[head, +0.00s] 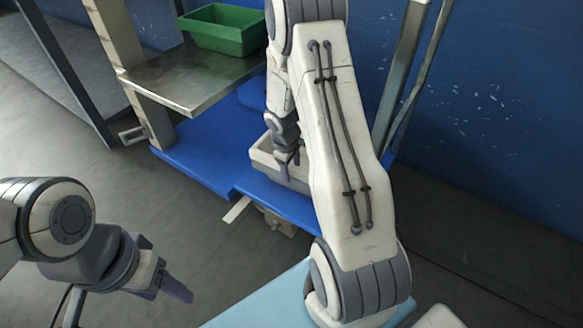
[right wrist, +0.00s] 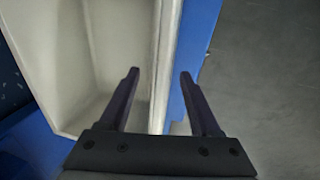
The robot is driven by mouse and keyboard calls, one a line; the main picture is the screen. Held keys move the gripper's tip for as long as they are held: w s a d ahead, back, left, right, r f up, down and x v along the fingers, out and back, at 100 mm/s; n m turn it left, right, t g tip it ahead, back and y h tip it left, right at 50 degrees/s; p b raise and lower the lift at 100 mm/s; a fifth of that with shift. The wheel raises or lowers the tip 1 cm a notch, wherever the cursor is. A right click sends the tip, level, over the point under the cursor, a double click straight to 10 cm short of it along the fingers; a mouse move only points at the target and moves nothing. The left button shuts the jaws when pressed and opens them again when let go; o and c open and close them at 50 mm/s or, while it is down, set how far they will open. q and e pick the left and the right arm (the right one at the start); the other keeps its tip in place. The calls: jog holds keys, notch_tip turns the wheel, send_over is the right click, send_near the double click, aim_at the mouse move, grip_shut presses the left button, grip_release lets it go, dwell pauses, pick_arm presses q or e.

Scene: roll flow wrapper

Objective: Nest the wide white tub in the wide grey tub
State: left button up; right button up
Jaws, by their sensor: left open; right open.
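A wide off-white tub (head: 265,158), which looks like the white tub, stands on the blue worktop, partly hidden behind my right arm. My right gripper (head: 288,154) is at the tub's near wall, pointing down. In the right wrist view the open right gripper (right wrist: 160,76) has one finger over the inside of the tub (right wrist: 120,50) and the other outside, with the rim running between them. The tub looks empty where I see in. My left gripper (head: 170,288) is open and empty over the floor at lower left. I cannot make out a grey tub.
A green bin (head: 224,30) stands on a metal shelf (head: 180,80) at the back left. The blue worktop (head: 195,160) has bare room left of the tub. A blue wall (head: 490,90) closes the right side. My right arm hides much of the worktop.

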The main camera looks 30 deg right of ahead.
notch_tip(320, 180, up, 10)
jog(key=a+p, duration=0.2)
jog(key=p, duration=0.4)
jog(key=shift+s+r, duration=0.15)
jog(key=shift+s, duration=0.3)
